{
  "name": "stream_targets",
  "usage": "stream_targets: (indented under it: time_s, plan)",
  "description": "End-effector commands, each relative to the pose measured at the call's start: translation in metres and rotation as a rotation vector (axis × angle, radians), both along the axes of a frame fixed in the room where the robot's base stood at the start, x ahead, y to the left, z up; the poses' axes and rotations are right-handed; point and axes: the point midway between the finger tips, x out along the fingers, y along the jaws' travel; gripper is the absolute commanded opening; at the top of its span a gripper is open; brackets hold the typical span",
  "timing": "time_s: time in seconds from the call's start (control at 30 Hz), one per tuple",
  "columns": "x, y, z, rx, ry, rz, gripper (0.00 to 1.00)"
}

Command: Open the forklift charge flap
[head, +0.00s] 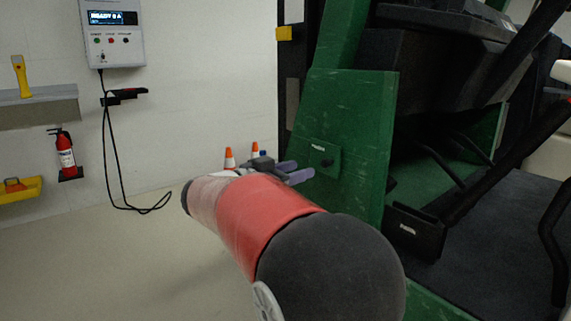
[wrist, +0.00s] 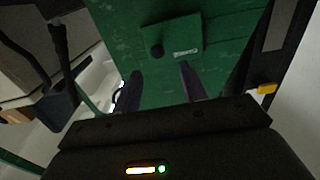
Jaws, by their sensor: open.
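The forklift (head: 345,125) stands at the centre right, with a green scratched side panel. The charge flap (head: 319,158) is a small green plate on that panel with a dark round knob (head: 327,163) and a small label. It looks shut. In the wrist view the flap (wrist: 175,39) shows upside down beyond the fingertips, with its knob (wrist: 157,51) and pale label. My gripper (head: 293,172) is to the left of the flap in the head view, partly hidden by my red and grey arm. In the wrist view my gripper (wrist: 160,78) is open and empty, its two fingers apart.
A wall charger box (head: 113,35) with a hanging black cable is at the upper left. The floor at left is clear.

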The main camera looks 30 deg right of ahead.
Motion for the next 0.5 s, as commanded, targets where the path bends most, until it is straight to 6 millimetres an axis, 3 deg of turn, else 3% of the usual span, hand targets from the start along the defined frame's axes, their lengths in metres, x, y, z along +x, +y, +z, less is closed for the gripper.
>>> stream_targets:
  time_s: [0.3,0.5]
  plan:
    - [0.002,-0.049,0.001,0.002,0.003,-0.003,0.42]
    - [0.004,-0.069,0.001,0.003,0.003,-0.001,0.42]
